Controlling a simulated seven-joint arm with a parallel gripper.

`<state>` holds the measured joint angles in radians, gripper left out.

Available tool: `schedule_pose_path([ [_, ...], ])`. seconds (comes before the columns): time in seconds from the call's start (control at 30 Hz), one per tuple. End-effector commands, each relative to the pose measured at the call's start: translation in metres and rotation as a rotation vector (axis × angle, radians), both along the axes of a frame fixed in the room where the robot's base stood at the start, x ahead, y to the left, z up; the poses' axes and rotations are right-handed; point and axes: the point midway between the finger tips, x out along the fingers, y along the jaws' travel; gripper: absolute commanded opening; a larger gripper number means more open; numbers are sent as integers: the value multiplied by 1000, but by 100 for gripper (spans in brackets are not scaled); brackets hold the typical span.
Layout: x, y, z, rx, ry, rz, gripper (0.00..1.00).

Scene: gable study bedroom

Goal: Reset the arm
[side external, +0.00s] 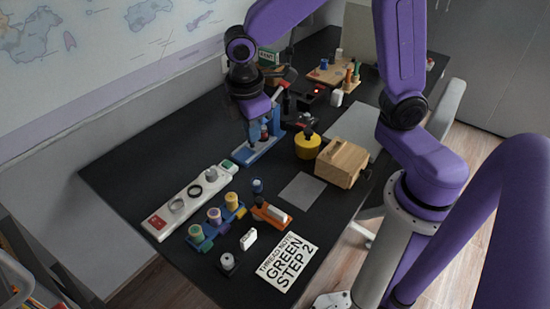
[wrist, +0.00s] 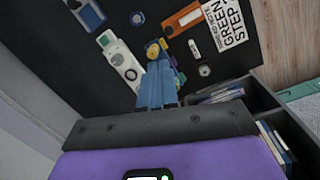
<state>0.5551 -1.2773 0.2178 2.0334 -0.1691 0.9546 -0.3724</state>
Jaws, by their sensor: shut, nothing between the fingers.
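My gripper (side external: 254,134) hangs from the purple wrist over the far left part of the black desk (side external: 130,176). It is close beside a blue stand (side external: 266,151) with a small red part; I cannot tell whether they touch. In the wrist view my gripper (wrist: 157,66) shows as blue fingers close together with nothing between them. Beyond the fingertips are yellow spools, partly hidden by the fingers.
A white strip with rings (side external: 184,204), a blue spool holder (side external: 218,227), a note card reading GREEN STEP 2 (side external: 284,263), a wooden block (side external: 343,162) and a yellow pot (side external: 307,144) stand on the desk. A wall is left. Books (wrist: 279,143) show lower right in the wrist view.

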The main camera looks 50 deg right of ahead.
Motion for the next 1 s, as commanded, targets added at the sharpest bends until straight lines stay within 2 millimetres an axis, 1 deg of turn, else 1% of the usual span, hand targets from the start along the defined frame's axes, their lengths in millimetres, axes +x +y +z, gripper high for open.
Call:
schedule_pose_path([
  [0.03, -21, -2, 6, 19, -5, -4, 0],
  [0.1, -47, -5, 11, 43, -6, -17, 0],
  [0.17, -70, -9, 15, 64, -6, -27, 0],
  [0.2, -85, -13, 17, 78, -5, -35, 0],
  [0.27, -107, -19, 19, 97, -2, -47, 0],
  [0.3, -121, -24, 20, 109, 1, -53, 0],
  [0.4, -152, -36, 20, 135, 11, -71, 0],
  [0.5, -175, -46, 19, 155, 19, -85, 0],
  [0.6, -189, -53, 18, 167, 26, -94, 0],
  [0.7, -195, -56, 17, 171, 29, -98, 0],
  [1.0, -196, -56, 17, 172, 30, -98, 0],
])
